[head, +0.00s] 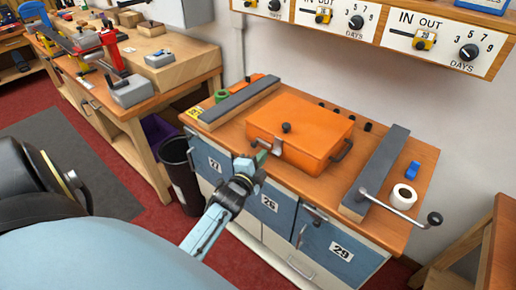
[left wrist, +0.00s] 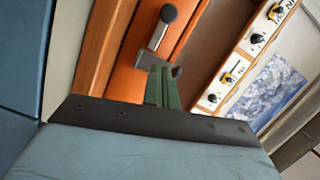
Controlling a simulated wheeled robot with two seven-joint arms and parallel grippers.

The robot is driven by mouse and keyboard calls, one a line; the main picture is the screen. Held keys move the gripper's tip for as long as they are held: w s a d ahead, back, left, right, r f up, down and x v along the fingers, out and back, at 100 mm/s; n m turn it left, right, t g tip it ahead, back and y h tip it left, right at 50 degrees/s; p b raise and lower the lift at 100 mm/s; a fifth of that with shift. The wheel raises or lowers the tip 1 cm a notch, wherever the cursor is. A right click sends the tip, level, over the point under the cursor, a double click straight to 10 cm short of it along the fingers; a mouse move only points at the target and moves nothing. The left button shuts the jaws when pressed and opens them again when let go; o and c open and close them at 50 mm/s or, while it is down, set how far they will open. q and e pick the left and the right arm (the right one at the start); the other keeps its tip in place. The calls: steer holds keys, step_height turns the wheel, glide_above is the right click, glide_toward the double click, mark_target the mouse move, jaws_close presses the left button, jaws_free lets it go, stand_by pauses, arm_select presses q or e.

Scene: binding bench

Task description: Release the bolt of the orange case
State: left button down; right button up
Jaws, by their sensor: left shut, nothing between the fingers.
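The orange case (head: 312,118) lies closed on the wooden bench top, and its front fills the middle of the left wrist view (left wrist: 125,75). A dark round knob (head: 286,127) stands on the case, and it also shows in the left wrist view (left wrist: 168,13). Near it is a grey metal fitting (head: 277,147), seen as a grey strip in the left wrist view (left wrist: 158,37); I cannot tell how the bolt sits. My left gripper (head: 261,158), with green fingers, is shut and empty at the case's front left. In the left wrist view its fingertips (left wrist: 158,72) overlap the fitting's lower end; contact is unclear. My right gripper is not in view.
Dark bars lie left (head: 240,100) and right (head: 378,165) of the case. A crank handle (head: 412,208), a white roll (head: 403,196) and a blue item (head: 413,170) are at the right. A dial shelf (head: 375,28) hangs above. A black bin (head: 180,170) stands left.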

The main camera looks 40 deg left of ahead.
arm_select(q)
steer(key=v, duration=0.8)
steer(key=s+d+f+n+g+h+b, duration=0.15)
steer(key=s+d+f+g, duration=0.3)
steer(key=f, duration=0.95)
steer(key=s+d+f+n+g+h, duration=0.2)
steer(key=s+d+f+n+g, duration=0.3)
steer(key=f, duration=0.8)
steer(key=s+f+n+g, duration=0.1)
steer(key=s+f+g, duration=0.1)
steer(key=s+f, duration=0.3)
steer(key=s+f+n+g+b, duration=0.1)
steer(key=s+f, duration=0.5)
steer(key=s, duration=0.7)
steer(key=s+d+f+n+g, duration=0.1)
steer(key=s+f+g, duration=0.2)
steer(key=s, duration=0.7)
step_height(320, 180, down, 2)
steer(key=shift+f, duration=0.25)
steer(key=shift+d+n+g+h, duration=0.1)
steer(key=shift+n+g+h, duration=0.15)
